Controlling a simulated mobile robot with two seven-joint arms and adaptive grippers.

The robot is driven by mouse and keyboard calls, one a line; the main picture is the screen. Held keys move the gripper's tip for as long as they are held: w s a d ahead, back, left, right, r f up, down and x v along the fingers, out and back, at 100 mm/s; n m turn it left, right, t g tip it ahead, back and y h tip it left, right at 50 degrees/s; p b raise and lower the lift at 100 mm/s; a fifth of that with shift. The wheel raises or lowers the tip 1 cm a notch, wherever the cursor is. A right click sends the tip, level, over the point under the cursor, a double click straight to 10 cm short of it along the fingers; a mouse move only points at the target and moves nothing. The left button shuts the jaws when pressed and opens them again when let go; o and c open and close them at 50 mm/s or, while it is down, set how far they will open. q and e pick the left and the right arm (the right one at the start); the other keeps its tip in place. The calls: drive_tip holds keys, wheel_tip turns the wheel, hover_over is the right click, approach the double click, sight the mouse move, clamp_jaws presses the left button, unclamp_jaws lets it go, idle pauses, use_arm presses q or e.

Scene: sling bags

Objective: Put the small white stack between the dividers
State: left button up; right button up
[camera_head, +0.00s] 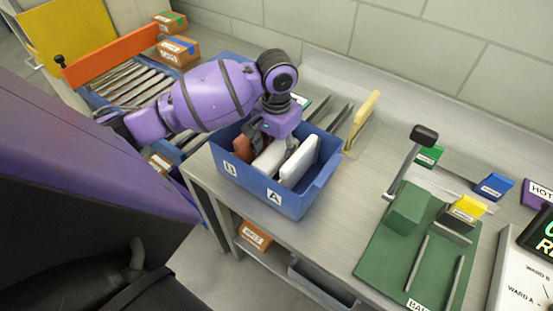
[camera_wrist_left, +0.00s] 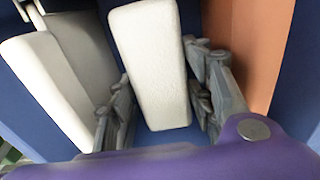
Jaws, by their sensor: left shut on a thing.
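My left gripper (camera_head: 272,141) reaches down into a blue bin (camera_head: 238,172) marked B and A. In the left wrist view its fingers (camera_wrist_left: 162,105) stand on both sides of a white stack (camera_wrist_left: 155,55) and are shut on it. The stack (camera_head: 269,159) is inside the bin; whether it touches the floor is unclear. A second white stack (camera_head: 300,160) leans beside it, and also shows in the wrist view (camera_wrist_left: 45,85). A reddish-brown piece (camera_head: 241,148) is on the other side. Thin grey upright dividers (camera_head: 341,118) stand behind the bin. My right gripper is out of view.
A cream upright panel (camera_head: 363,118) stands right of the dividers. A green board (camera_head: 385,255) with a grey lever (camera_head: 405,165) is farther right. A roller rack (camera_head: 125,82) with an orange bar is at left. Bare tabletop (camera_head: 350,185) lies between bin and board.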

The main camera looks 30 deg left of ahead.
sight(276, 160)
use_arm(q)
drive_tip(key=shift+f, duration=1.85)
drive_tip(key=shift+f, duration=0.15)
drive_tip(key=o, duration=1)
drive_tip(key=shift+c, duration=0.2)
wheel_tip(276, 160, up, 12)
drive_tip(key=shift+r, duration=0.2)
